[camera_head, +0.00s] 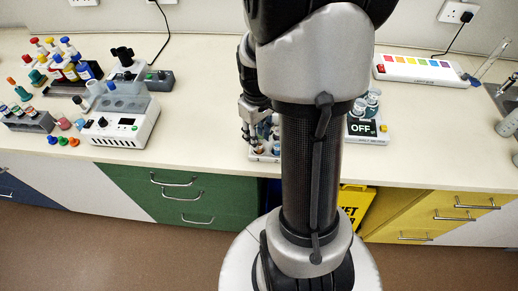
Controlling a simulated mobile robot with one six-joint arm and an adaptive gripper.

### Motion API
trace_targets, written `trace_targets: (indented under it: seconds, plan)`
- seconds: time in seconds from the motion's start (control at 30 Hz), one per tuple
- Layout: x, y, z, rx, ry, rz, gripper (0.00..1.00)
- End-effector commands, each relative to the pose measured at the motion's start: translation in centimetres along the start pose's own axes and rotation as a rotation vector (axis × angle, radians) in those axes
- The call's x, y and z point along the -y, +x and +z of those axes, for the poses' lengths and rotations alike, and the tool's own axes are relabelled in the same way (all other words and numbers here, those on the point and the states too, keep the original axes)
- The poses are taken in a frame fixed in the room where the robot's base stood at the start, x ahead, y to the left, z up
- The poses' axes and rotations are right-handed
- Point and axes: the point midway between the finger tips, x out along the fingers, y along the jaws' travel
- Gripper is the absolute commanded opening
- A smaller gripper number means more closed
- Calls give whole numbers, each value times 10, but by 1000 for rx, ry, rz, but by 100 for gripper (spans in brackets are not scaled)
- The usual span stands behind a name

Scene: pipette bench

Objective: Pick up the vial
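My arm stands across the middle of the head view and hides part of the bench. My gripper (258,120) points down at the bench, just left of the dark arm link. It is small and partly covered, so I cannot see whether its fingers are apart or closed. Right below it, small vials (259,149) with amber or dark contents stand in a low light holder (255,158). The fingertips are very close to these vials; I cannot tell if they touch. More clear-topped vials (373,98) stand on a device marked OFF, right of my arm.
The OFF device (368,130) is right of my arm. A white box with coloured squares (417,69) lies at the back right. A white instrument (124,124), a grey rack (28,121) and several coloured-cap bottles crowd the left. The bench (195,120) is clear between instrument and gripper.

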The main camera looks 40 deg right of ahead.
Motion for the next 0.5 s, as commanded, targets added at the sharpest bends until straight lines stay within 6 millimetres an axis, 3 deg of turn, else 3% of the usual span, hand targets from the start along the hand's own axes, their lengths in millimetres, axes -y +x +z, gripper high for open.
trace_targets:
  seconds: [0.2,0.5]
  plan:
    - [-2,38,3,3,0,-2,30]
    - [-2,40,2,1,0,-1,29]
